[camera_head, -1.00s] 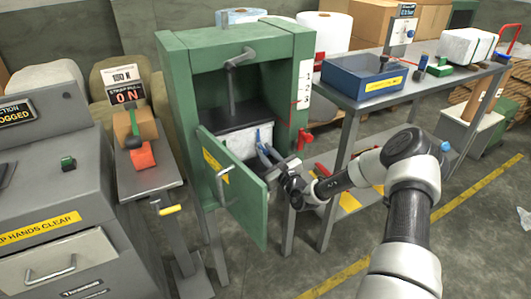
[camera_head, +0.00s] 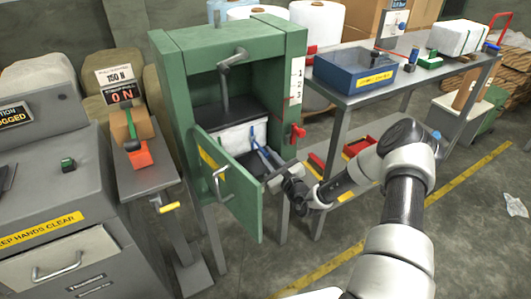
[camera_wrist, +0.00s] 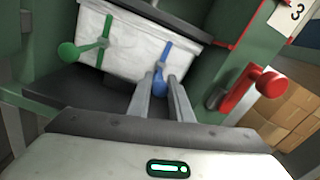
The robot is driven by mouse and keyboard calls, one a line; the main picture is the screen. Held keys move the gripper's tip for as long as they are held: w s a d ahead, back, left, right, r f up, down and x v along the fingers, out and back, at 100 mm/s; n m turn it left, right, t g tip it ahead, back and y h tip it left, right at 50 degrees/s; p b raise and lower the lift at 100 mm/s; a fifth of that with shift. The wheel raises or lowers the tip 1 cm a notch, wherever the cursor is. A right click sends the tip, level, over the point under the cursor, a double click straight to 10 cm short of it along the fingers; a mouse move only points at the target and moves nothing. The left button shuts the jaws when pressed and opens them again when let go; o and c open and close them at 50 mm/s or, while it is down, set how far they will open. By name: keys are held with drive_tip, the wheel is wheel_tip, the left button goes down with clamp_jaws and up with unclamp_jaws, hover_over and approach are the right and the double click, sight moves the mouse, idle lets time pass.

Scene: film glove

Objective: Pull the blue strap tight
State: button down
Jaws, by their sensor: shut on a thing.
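A white bale (camera_head: 232,139) sits inside the green press (camera_head: 170,90); it also fills the top of the wrist view (camera_wrist: 125,55). The blue strap (camera_wrist: 165,52) runs down the bale's front, right of centre, and its blue end (camera_wrist: 160,80) hangs at the lower edge. My gripper (camera_wrist: 165,88) is shut on that blue end, just in front of the bale. In the head view, my gripper (camera_head: 268,160) reaches into the press opening from the right, with blue (camera_head: 254,138) at its fingertips. The exact contact is partly hidden by the fingers.
The press's green door (camera_head: 228,190) stands open at the left of my gripper. A red handle (camera_wrist: 252,92) projects from the press's right side. A green strap with a round end (camera_wrist: 88,48) is left on the bale.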

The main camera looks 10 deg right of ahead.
drive_tip(key=c, duration=1.6)
unclamp_jaws()
drive_tip(key=p+v, duration=0.3)
drive_tip(key=v, duration=1.4)
drive_tip(key=shift+s+d, duration=0.1)
drive_tip(key=shift+s, duration=0.1)
